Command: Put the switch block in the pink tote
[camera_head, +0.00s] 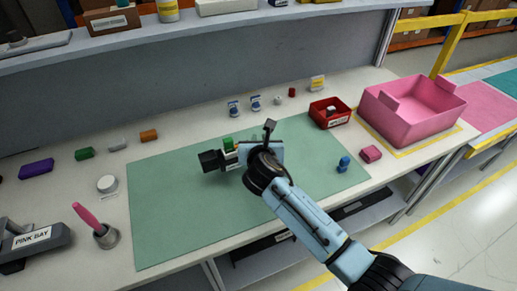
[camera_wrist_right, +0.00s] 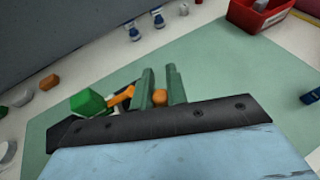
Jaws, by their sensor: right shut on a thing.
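My right gripper (camera_head: 228,154) is above the green mat, tilted across its middle. In the right wrist view its two dark green fingers (camera_wrist_right: 160,84) are shut on an orange part that passes between them. A bright green block (camera_wrist_right: 88,103) sits at the left end of that part; I take it for the switch block. In the head view only a bit of green (camera_head: 228,142) shows beside the jaws; the rest is hidden by the gripper. The pink tote (camera_head: 412,118) stands open at the right of the table. My left gripper is not in view.
A red bin (camera_head: 329,118) stands just left of the tote. A pink block (camera_head: 371,154) and a blue piece (camera_head: 344,164) lie in front of it. Small blue-and-white parts (camera_head: 255,103) stand behind the mat. A shelf (camera_head: 250,25) runs along the back.

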